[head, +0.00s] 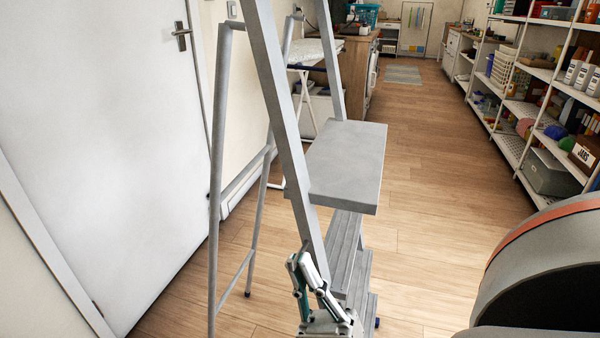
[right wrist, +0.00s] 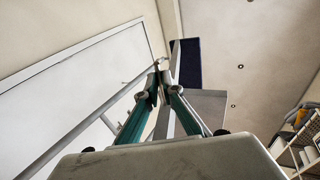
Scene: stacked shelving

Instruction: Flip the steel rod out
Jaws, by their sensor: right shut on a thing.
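A grey steel stepladder (head: 347,155) stands open in the middle of the head view. A round steel rod (head: 216,180) forms its rear leg frame at the left, apart from the flat front rail (head: 283,125). I cannot tell which bar the task means. My right gripper (head: 302,256) is low at the front rail, with its fingers closed together there. In the right wrist view the fingertips (right wrist: 160,78) meet at the rail (right wrist: 174,70), which runs up between them; the exact contact is hidden. My left gripper is not in view.
A white door (head: 110,130) and wall are close on the left. Shelves (head: 540,90) with boxes and jars line the right. A counter (head: 358,70) stands behind the ladder. Wooden floor (head: 430,180) is clear between ladder and shelves.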

